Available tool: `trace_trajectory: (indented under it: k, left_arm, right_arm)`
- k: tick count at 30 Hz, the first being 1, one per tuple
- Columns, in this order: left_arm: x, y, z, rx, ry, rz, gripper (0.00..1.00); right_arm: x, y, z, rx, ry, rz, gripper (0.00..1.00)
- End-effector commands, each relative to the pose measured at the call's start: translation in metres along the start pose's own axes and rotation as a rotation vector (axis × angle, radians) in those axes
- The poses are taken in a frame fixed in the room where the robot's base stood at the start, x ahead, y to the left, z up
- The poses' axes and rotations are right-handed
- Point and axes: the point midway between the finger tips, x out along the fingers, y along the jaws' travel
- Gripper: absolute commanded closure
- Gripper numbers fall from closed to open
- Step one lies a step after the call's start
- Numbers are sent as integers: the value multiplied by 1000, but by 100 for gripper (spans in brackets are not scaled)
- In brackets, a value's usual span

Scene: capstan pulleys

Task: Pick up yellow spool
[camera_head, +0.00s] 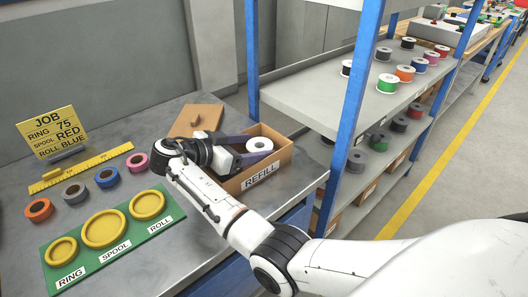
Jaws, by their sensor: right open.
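My right gripper (258,148) reaches over the open cardboard box marked REFILL (268,177). Its two purple-grey fingers are apart. A spool with a white top flange (259,143) sits in the box at the fingertips, apparently between them; its wound colour is hidden, and I cannot tell whether the fingers touch it. No spool with clearly yellow winding shows. A yellow round piece (103,229) lies at the SPOOL label on the green board (166,223), between two other yellow round pieces. My left gripper is not in view.
A yellow job sign (51,131) and yellow ruler (80,169) are at the left, near orange, grey, blue and pink rolls. A cardboard lid (197,119) lies behind the box. Blue shelf posts (354,105) stand right of the bench, with several spools on the shelves.

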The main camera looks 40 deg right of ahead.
Motion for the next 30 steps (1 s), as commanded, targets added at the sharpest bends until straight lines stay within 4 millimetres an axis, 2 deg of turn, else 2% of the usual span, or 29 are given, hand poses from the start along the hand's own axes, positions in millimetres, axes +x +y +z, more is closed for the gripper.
trace_trajectory:
  k: [3,8,16,23,26,30]
  left_arm:
    - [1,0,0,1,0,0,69]
    - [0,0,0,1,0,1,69]
    - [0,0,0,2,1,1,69]
    - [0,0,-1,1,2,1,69]
    - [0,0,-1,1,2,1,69]
    - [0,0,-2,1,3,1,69]
  right_arm:
    - [7,-1,2,-2,-2,-5,33]
    - [7,-1,2,-2,-2,-5,33]
    - [7,-2,0,0,1,-6,74]
    - [6,-2,-2,1,1,-7,74]
    - [2,-3,-11,3,1,-8,74]
    - [-8,-2,-35,6,1,-8,74]
